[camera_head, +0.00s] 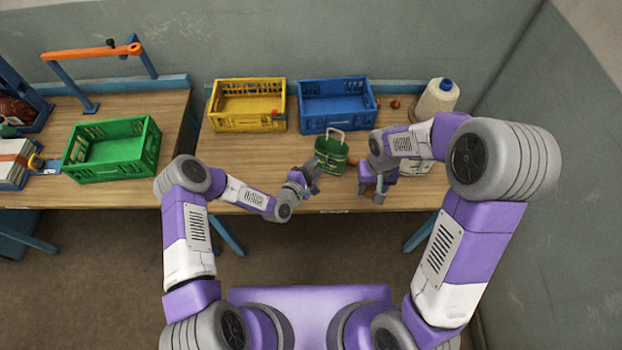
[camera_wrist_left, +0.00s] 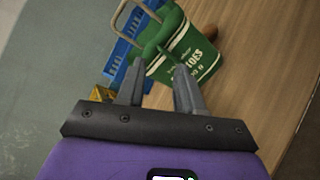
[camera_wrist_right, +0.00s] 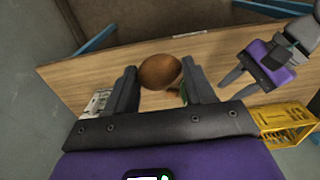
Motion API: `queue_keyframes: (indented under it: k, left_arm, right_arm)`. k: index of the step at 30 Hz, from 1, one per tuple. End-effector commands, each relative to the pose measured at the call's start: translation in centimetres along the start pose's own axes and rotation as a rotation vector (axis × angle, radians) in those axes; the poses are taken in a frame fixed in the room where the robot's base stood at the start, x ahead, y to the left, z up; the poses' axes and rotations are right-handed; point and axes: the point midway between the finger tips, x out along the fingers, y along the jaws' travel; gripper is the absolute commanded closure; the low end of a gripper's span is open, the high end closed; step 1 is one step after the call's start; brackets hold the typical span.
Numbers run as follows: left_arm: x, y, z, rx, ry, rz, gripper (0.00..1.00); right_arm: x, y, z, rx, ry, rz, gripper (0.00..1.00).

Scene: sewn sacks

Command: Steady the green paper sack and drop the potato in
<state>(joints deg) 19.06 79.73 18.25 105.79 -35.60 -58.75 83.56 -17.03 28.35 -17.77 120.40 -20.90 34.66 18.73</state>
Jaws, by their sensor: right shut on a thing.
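The green paper sack (camera_head: 331,154) stands on the wooden table, with a pale loop handle above it. In the left wrist view the sack (camera_wrist_left: 190,55) shows white lettering and lies just past the fingertips. My left gripper (camera_head: 312,172) is open at the sack's left near side; whether a fingertip touches it I cannot tell. My right gripper (camera_head: 372,192) is right of the sack, towards the table's front edge, pointing down. In the right wrist view it is shut on the brown potato (camera_wrist_right: 160,71). The potato is hidden in the head view.
A yellow crate (camera_head: 222,123) and a blue crate (camera_head: 313,127) stand behind the sack. A green crate (camera_head: 150,150) is on the left table. Table left of the sack is clear.

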Motion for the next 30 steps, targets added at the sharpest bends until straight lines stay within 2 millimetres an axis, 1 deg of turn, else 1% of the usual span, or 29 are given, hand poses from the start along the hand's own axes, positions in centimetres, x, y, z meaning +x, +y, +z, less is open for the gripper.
queue_keyframes:
  k: [1, 3, 6, 10, 12, 15, 17, 20, 23, 30]
  left_arm:
    - [-0.9, 0.4, 0.8, -0.164, 0.031, 0.007, 0.64]
    - [-2.2, 0.8, 1.6, -0.389, 0.078, 0.020, 0.64]
    - [-3.9, 1.1, 2.6, -0.661, 0.137, 0.036, 0.64]
    - [-5.8, 1.2, 3.5, -0.912, 0.199, 0.051, 0.64]
    - [-6.5, 1.3, 3.8, -0.998, 0.221, 0.058, 0.64]
    - [-7.1, 1.2, 4.1, -1.069, 0.242, 0.063, 0.64]
    - [-7.0, 1.2, 4.1, -1.087, 0.246, 0.064, 0.64]
    - [-6.2, 1.1, 4.0, -1.094, 0.247, 0.066, 0.64]
    - [-4.8, 1.1, 3.6, -1.091, 0.247, 0.066, 0.64]
    - [-0.6, 0.7, 2.6, -1.090, 0.247, 0.065, 0.64]
  right_arm:
    - [0.0, 0.0, 0.0, 0.000, 0.000, 0.000, 0.69]
    - [0.0, 0.0, 0.0, 0.000, 0.000, 0.000, 0.69]
    - [0.0, 0.0, 0.0, 0.000, 0.000, 0.000, 0.69]
    - [0.0, 0.0, 0.0, 0.000, 0.000, 0.000, 0.69]
    - [0.0, 0.0, 0.0, 0.000, 0.000, 0.000, 0.69]
    - [0.0, 0.0, 0.0, 0.000, 0.000, 0.000, 0.69]
    - [0.0, 0.0, 0.0, 0.000, 0.000, 0.000, 0.69]
    - [0.0, 0.0, 0.0, 0.000, 0.000, 0.000, 0.69]
    - [0.0, 0.0, 0.0, 0.000, 0.000, 0.000, 0.69]
    - [0.0, 0.0, 0.0, 0.000, 0.000, 0.000, 0.69]
